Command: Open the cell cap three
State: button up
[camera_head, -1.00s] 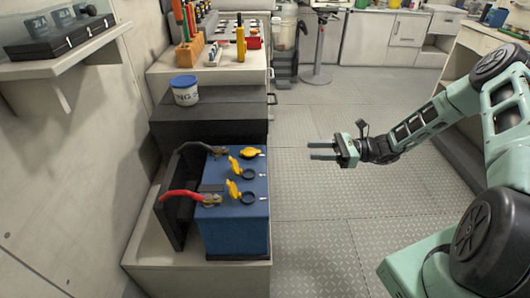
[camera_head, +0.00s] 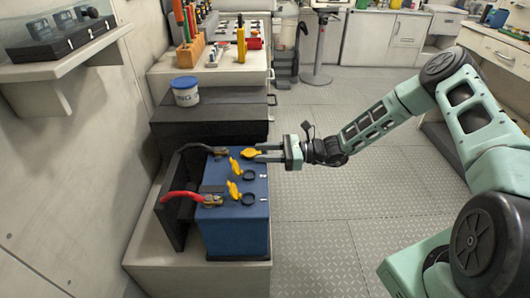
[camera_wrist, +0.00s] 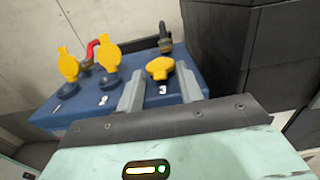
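The blue battery (camera_head: 235,230) stands on a pale ledge, with a row of yellow cell caps on its top. Cell cap three (camera_wrist: 160,68), by the mark 3 in the wrist view, lies flat over its opening; it is the far cap (camera_head: 251,152) in the head view. The other two caps (camera_wrist: 68,65) (camera_wrist: 108,56) stand tilted up beside dark round openings. My gripper (camera_head: 262,153) is open, its fingers level and pointing left at cap three. In the wrist view the fingers lie on either side of the cap's near side; contact cannot be told.
A red cable (camera_head: 180,195) and a dark cable clamp (camera_head: 215,150) sit on the battery's left side. A black box (camera_head: 210,118) with a white-and-blue tub (camera_head: 186,92) stands behind. The floor to the right is clear.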

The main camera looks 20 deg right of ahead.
grip_shut()
jog(key=shift+r, duration=0.1)
